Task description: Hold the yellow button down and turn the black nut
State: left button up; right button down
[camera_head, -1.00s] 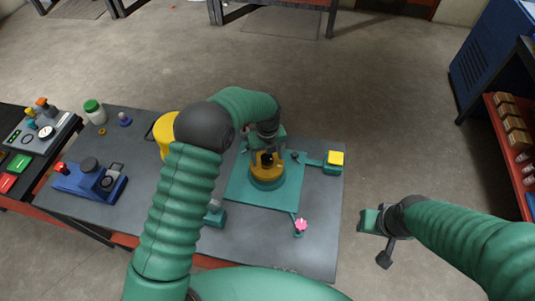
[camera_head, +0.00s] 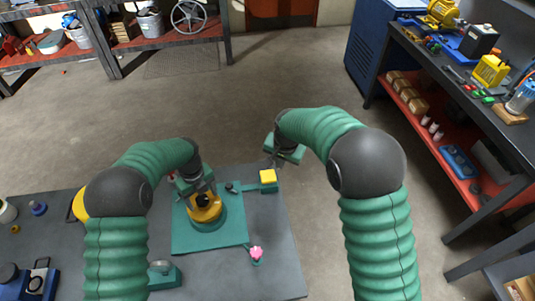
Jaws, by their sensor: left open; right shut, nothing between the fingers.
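The black nut (camera_head: 203,201) sits on top of a yellow round part (camera_head: 206,213) on that plate. My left gripper (camera_head: 203,190) is open, right at the nut; its own wrist partly hides the fingers, and I cannot tell if they touch it. My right gripper (camera_head: 276,162) is shut and empty, just behind the yellow button and close to it in the picture; contact cannot be made out.
A teal block with a grey top (camera_head: 163,272) stands front left. A blue device (camera_head: 32,283) is at the table's left. The floor right of the table is clear up to a shelf (camera_head: 455,165).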

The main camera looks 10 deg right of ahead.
pick_arm(q)
jog(key=shift+s+a+r, duration=0.1)
pick_arm(e)
jog(key=w+a+f, duration=0.1)
jog(key=f, duration=0.1)
jog(key=w+f+m, duration=0.1)
jog(key=w+f, duration=0.1)
jog(key=w+a+f+m, duration=0.1)
jog(key=w+f, duration=0.1)
jog(key=f, duration=0.1)
jog(key=shift+w+a+f, duration=0.1)
jog(key=shift+w+a, duration=0.1)
jog(key=shift+a, duration=0.15)
jog(key=shift+w+f, duration=0.1)
jog(key=shift+f, duration=0.35)
jog(key=shift+r, duration=0.1)
